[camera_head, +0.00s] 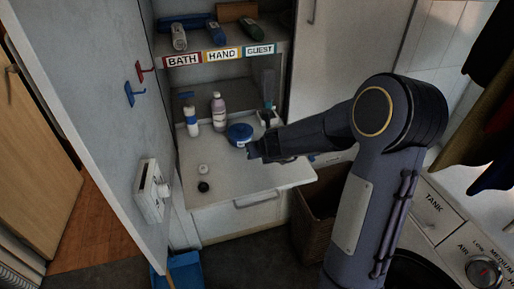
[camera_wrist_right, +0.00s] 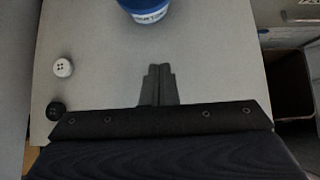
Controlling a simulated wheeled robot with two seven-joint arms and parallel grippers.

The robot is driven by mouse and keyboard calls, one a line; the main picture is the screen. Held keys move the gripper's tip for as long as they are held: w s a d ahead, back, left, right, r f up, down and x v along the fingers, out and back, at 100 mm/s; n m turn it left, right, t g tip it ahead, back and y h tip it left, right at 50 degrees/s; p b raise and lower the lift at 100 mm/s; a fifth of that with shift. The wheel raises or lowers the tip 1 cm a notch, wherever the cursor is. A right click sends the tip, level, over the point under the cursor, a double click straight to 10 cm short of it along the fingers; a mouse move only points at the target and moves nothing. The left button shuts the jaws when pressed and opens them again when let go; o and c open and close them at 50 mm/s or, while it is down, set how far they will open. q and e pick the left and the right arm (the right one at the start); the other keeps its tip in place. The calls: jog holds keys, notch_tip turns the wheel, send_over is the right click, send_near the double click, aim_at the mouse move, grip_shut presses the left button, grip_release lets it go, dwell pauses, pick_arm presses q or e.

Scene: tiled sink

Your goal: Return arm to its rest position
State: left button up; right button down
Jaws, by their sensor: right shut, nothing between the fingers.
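My right arm (camera_head: 372,150) comes in from the lower right in the head view and reaches over the white counter. My right gripper (camera_head: 252,150) is above the counter, close to a blue round tub (camera_head: 239,134). In the right wrist view the gripper's fingers (camera_wrist_right: 158,84) are together with nothing between them. The blue tub (camera_wrist_right: 147,10) is beyond the fingertips at the top edge, apart from them. My left gripper is not in view.
The counter (camera_head: 240,180) holds a pink-white bottle (camera_head: 218,112), a white bottle (camera_head: 191,122), a white button (camera_head: 203,169) and a black button (camera_head: 203,187). Labelled shelves (camera_head: 222,55) stand above. A washing machine (camera_head: 450,225) and hanging clothes (camera_head: 490,110) are at right; an open door (camera_head: 90,100) is at left.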

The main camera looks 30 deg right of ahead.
jog(key=shift+s+a+r, duration=0.1)
jog(key=shift+s+r, duration=0.2)
jog(key=shift+r, duration=0.05)
jog(key=s+a+r+n+t+y, duration=0.1)
jog(key=s+a+r+n+y, duration=0.25)
jog(key=a+r+n, duration=0.35)
jog(key=s+a+r+n+t+y, duration=0.1)
jog(key=s+a+r+n+y, duration=0.3)
jog(key=n, duration=0.6)
jog(key=s+a+f+n+g+h, duration=0.1)
jog(key=s+f+n+g, duration=0.1)
jog(key=s+n, duration=0.8)
jog(key=s+a+f+n+g, duration=0.1)
jog(key=s+f+n+g, duration=0.1)
jog(key=s+n, duration=0.8)
jog(key=shift+s+a+g+h, duration=0.4)
jog(key=shift+s+g, duration=0.2)
jog(key=shift+s, duration=0.55)
